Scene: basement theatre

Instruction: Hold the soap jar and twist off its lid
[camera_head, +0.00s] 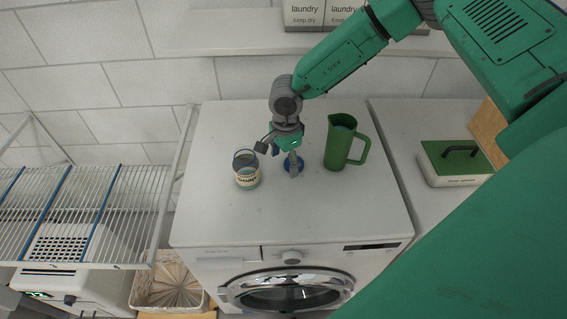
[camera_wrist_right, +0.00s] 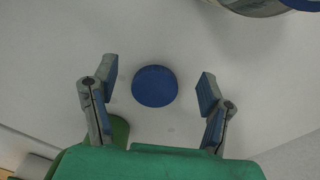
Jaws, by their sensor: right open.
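The soap jar (camera_head: 246,172) is a clear glass jar with a printed label and a blue ring at its mouth. It stands upright on the white washing machine, left of my right gripper. Part of it shows at the top right edge of the right wrist view (camera_wrist_right: 257,8). A round blue lid (camera_wrist_right: 155,86) lies flat on the machine top, apart from the jar. My right gripper (camera_head: 279,157) is open above the lid. In the right wrist view, the lid appears between its spread fingers (camera_wrist_right: 152,90), with gaps on both sides. My left gripper is not in view.
A green pitcher (camera_head: 340,145) stands close to the right of my right gripper. A green-lidded box (camera_head: 453,164) is on the neighbouring white surface. A wire rack (camera_head: 85,215) is at the left. The front of the washing machine top (camera_head: 290,225) is clear.

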